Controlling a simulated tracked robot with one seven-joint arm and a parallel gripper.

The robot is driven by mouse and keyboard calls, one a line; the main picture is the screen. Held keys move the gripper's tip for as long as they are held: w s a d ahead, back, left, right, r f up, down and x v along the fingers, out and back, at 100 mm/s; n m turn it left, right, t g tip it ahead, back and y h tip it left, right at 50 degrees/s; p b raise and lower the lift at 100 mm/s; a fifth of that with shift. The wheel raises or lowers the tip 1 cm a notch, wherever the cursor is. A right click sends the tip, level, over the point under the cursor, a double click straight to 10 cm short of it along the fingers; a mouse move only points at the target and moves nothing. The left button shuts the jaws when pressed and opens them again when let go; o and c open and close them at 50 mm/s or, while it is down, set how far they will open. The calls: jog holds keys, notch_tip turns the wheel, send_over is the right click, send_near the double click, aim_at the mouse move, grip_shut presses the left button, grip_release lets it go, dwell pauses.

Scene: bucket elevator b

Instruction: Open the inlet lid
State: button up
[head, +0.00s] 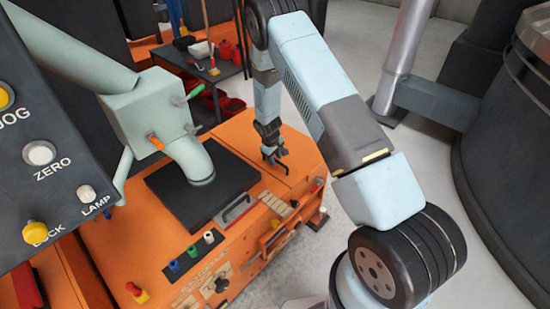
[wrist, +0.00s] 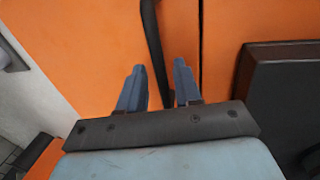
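The orange machine top carries an orange panel (head: 292,143), which looks like the inlet lid, to the right of a black plate (head: 170,195). My gripper (head: 273,157) is low over this panel. In the wrist view a dark bar handle (wrist: 151,40) runs between the two fingers of my gripper (wrist: 159,66). The fingers are apart, with a gap visible on each side of the bar. The panel (wrist: 100,50) lies flat, with a dark seam (wrist: 201,50) to its right. The handle's lower end is hidden behind my gripper's body.
A grey-green chute (head: 190,160) with a valve box (head: 150,110) stands on the black plate. A grey control panel (head: 50,150) is at the left. Another handle (head: 236,208), coloured knobs and switches line the machine's front. A dark tank (head: 505,150) stands at the right.

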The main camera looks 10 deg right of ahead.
grip_shut()
jog(key=shift+r, duration=0.1)
dwell(0.4)
